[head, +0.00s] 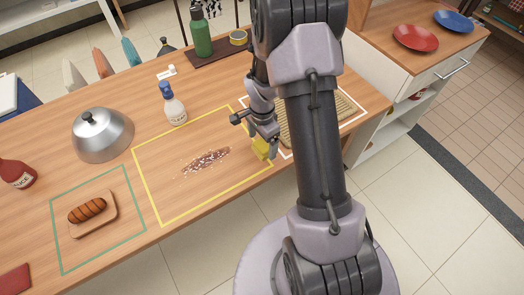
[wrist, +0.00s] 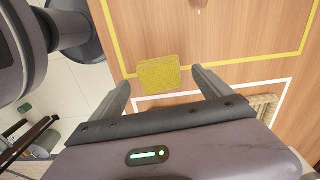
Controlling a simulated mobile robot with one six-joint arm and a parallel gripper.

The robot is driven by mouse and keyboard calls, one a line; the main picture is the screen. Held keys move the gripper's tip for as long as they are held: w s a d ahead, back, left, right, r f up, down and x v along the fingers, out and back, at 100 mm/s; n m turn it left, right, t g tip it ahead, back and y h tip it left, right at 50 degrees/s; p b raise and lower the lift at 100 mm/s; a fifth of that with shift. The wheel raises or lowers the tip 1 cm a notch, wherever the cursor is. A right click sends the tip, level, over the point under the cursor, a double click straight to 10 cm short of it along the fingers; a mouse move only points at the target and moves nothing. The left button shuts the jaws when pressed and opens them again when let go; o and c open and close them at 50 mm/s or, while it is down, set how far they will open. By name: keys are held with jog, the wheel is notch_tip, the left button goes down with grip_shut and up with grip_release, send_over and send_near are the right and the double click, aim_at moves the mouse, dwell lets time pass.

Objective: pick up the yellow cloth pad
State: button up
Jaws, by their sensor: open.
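The yellow cloth pad (head: 261,149) lies on the wooden counter near the right corner of the yellow outline. In the wrist view the pad (wrist: 159,75) is a flat square with rounded corners, beside the yellow line. My gripper (head: 266,134) is over the pad in the head view and hides part of it. In the wrist view my gripper (wrist: 162,80) is open, with its fingers apart and the pad between and slightly beyond their tips. I cannot tell the exact height of the fingers above the pad.
Crumbs (head: 206,161) lie inside the yellow outline. A white-capped-off bottle with blue top (head: 174,108) and a metal dome (head: 103,134) stand at left. A woven mat (head: 300,122) lies right of my gripper. The counter's front edge is close to the pad.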

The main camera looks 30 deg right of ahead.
notch_tip(320, 180, down, 2)
jog(key=shift+w+f, duration=0.1)
jog(key=shift+f, duration=0.05)
jog(key=shift+c, duration=1.1)
jog(key=c, duration=1.2)
jog(key=shift+r+p, duration=0.95)
jog(key=shift+r, duration=1)
jog(key=s+d, duration=0.1)
jog(key=s, duration=0.4)
jog(key=s+d+r+p, duration=0.1)
jog(key=s+d, duration=0.1)
jog(key=s, duration=0.3)
jog(key=s+d+p, duration=0.1)
jog(key=s, duration=0.4)
jog(key=shift+s+d+r, duration=0.15)
jog(key=shift+s+d, duration=0.1)
jog(key=shift+d, duration=0.1)
